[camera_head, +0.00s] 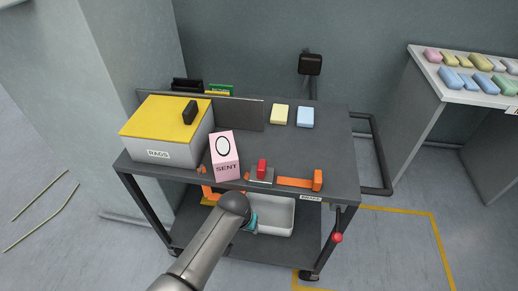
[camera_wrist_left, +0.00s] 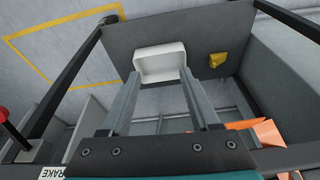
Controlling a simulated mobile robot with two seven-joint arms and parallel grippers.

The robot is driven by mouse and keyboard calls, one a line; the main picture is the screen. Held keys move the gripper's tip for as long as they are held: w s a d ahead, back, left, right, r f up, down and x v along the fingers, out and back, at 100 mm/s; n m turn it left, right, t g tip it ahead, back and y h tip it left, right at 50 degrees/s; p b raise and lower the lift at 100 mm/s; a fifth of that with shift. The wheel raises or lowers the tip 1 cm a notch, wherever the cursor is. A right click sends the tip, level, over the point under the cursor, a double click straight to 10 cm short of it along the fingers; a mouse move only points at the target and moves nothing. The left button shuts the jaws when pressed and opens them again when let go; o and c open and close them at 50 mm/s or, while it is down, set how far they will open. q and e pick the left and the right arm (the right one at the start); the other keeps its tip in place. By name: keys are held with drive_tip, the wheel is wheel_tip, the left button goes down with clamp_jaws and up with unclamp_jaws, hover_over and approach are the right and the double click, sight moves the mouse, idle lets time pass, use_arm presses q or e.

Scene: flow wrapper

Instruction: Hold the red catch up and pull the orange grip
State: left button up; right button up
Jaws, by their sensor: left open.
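The red catch (camera_head: 262,167) stands on a small grey plate near the front edge of the cart top. The orange grip (camera_head: 317,180) stands to its right, at the end of a flat orange strip (camera_head: 294,182). My left arm ends in front of the cart's front edge, with its teal gripper (camera_head: 252,221) left of and below the catch; the wrist hides its fingers there. In the left wrist view my left gripper (camera_wrist_left: 162,75) is open and empty, its fingers apart. Neither catch nor grip is identifiable in the wrist view. My right gripper is out of view.
A pink SENT box (camera_head: 224,157) stands left of the catch, beside a yellow-lidded RAGS box (camera_head: 160,125). A white tray (camera_head: 276,217) is on the lower shelf. A red-knobbed lever (camera_head: 337,238) hangs at the front right. Two bars (camera_head: 279,114) lie behind.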

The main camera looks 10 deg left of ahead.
sight(262, 165)
use_arm(q)
drive_tip(key=shift+n+t, duration=0.3)
drive_tip(key=shift+t, duration=0.2)
drive_tip(key=w+r, duration=0.2)
drive_tip(key=r, duration=0.2)
drive_tip(key=w+d+r, duration=0.1)
drive_tip(key=w+r, duration=0.1)
drive_tip(key=r, duration=0.3)
drive_tip(key=w+d+r, duration=0.1)
drive_tip(key=w+r, duration=0.1)
drive_tip(key=r, duration=0.3)
drive_tip(key=shift+w+d+r, duration=0.1)
drive_tip(key=shift+w+r, duration=0.15)
wheel_tip(262, 165, up, 11)
drive_tip(key=shift+t, duration=0.3)
drive_tip(key=x, duration=1.2)
drive_tip(key=shift+w+d, duration=0.2)
drive_tip(key=shift+d, duration=0.1)
clamp_jaws()
drive_tip(key=shift+r, duration=0.1)
